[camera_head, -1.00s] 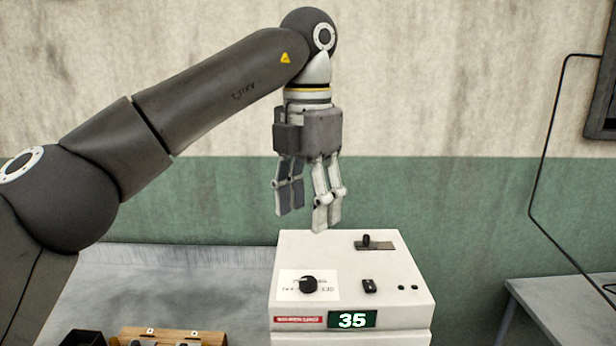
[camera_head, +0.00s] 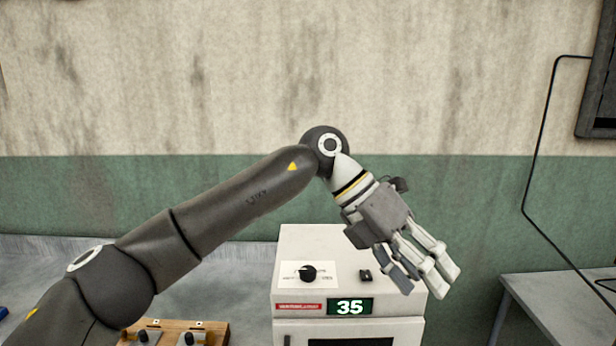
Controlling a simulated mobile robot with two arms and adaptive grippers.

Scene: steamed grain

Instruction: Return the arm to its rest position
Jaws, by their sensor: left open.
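My left arm (camera_head: 215,215) reaches in from the lower left across the picture. My left gripper (camera_head: 425,288) is open and empty. It hangs in front of the right part of the white machine (camera_head: 295,252), tilted down to the right, and hides part of the machine's top. Whether it touches the machine cannot be told. My right gripper is not in view.
A wooden board with dark knobs (camera_head: 208,328) lies at the lower left. A grey table (camera_head: 555,300) stands at right. A black cable (camera_head: 545,145) runs along the wall.

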